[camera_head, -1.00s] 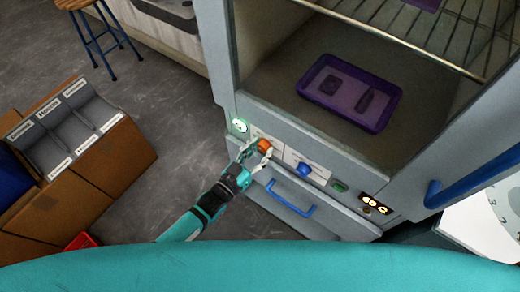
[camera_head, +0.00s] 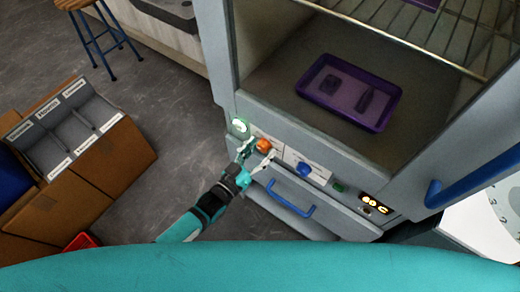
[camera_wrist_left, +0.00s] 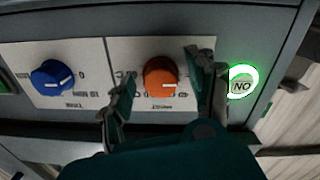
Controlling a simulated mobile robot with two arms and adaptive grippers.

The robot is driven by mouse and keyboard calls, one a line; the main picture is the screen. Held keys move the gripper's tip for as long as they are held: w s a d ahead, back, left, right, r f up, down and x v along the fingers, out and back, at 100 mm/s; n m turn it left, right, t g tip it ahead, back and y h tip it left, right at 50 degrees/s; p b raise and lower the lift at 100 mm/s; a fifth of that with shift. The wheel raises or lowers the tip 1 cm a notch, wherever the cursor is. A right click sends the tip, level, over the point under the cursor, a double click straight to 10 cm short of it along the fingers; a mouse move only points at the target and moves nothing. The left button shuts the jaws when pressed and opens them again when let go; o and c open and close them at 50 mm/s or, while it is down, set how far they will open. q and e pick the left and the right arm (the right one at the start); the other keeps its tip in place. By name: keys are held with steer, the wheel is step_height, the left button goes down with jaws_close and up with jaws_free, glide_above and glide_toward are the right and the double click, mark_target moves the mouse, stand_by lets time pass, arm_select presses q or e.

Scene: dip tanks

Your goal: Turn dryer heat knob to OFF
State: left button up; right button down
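The orange dryer heat knob (camera_head: 263,145) is on the front panel below the dryer chamber. In the left wrist view, the knob (camera_wrist_left: 160,77) has a white mark near its lower right, pointing right in the picture. My left gripper (camera_head: 258,155) is at the knob. In the left wrist view, the fingers of this gripper (camera_wrist_left: 161,78) are spread, one on each side of the knob, with gaps showing. The label under the knob is partly hidden by the fingers. My right gripper is not in view.
A lit green ON lamp (camera_wrist_left: 242,85) sits beside the heat knob. The blue time knob (camera_head: 304,169) is on its other side, with a green switch (camera_head: 339,187) and a display (camera_head: 375,204) beyond. A blue drawer handle (camera_head: 291,199) is below. A purple tray (camera_head: 350,93) lies inside the dryer.

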arm_select(q)
steer(key=v, duration=1.2)
stand_by(0.5)
steer(key=s+a+f+g+y, duration=0.2)
steer(key=a+f+y, duration=0.15)
steer(key=f, duration=0.45)
steer(key=s+a+f+n+g+y, duration=0.15)
steer(key=a+f, duration=0.25)
steer(key=f, duration=0.4)
steer(key=s+a+f+g+y, duration=0.2)
steer(key=s+a+f+y, duration=0.15)
steer(key=f, duration=0.55)
steer(key=s+a+f+g+y, duration=0.1)
steer(key=s+f+g, duration=0.3)
steer(key=s, duration=0.7)
steer(key=s+a+f+g+y, duration=0.1)
steer(key=s+a+f+g, duration=0.2)
steer(key=s+f, duration=0.5)
steer(key=s+a, duration=0.1)
steer(key=s, duration=0.3)
steer(key=shift+f+g, duration=0.15)
steer(key=shift+g, duration=0.2)
